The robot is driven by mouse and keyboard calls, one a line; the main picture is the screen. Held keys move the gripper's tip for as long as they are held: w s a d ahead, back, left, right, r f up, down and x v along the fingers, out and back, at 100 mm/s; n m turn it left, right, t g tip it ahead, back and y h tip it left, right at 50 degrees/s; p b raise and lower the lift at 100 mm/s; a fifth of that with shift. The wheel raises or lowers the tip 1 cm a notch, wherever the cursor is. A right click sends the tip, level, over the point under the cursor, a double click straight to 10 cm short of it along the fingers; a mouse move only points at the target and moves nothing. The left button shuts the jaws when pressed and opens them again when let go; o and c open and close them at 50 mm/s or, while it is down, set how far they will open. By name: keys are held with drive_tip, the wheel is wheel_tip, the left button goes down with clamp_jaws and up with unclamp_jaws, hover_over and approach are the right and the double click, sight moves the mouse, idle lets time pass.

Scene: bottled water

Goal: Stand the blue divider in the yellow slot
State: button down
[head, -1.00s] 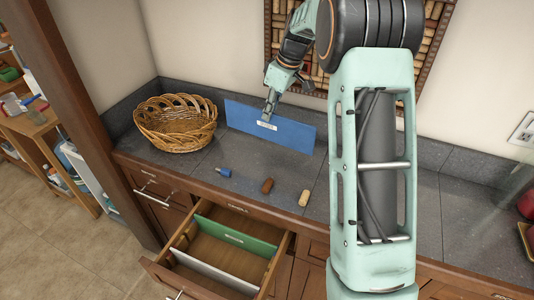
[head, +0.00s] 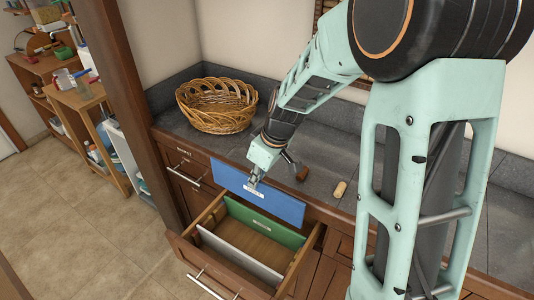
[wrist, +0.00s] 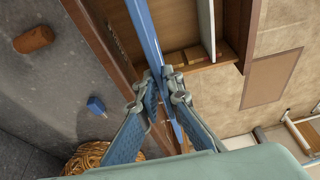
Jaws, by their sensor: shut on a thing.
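My gripper (head: 254,184) is shut on the top edge of the blue divider (head: 285,207), near the small white label. The divider is a long flat panel, held upright above the back of the open drawer (head: 182,250). In the wrist view, the blue divider (wrist: 146,38) runs edge-on between my fingers (wrist: 160,86). A green divider (head: 262,222) stands in the drawer, just in front of the blue one as seen from the head. A white divider (head: 238,254) stands nearer the drawer front.
A wicker basket (head: 217,106) stands on the grey counter at the left. A brown cork (head: 302,173) and a pale cork (head: 340,188) lie near the counter's front edge. A blue-ended stopper (wrist: 96,105) shows in the wrist view. A wooden post (head: 124,95) rises left of the drawer.

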drive_tip(key=s+a+f, duration=0.2)
drive_tip(key=s+f, duration=0.1)
drive_tip(key=s, duration=0.2)
drive_tip(key=shift+b, duration=0.4)
wheel_tip(320, 180, down, 6)
drive_tip(key=b, duration=0.6)
drive_tip(key=shift+r+b, duration=0.1)
drive_tip(key=shift+b, duration=0.45)
idle(1.5)
wheel_tip(320, 180, down, 10)
drive_tip(key=b, duration=0.8)
drive_tip(key=shift+r+b, duration=0.2)
drive_tip(key=shift+b, duration=0.15)
idle(2.5)
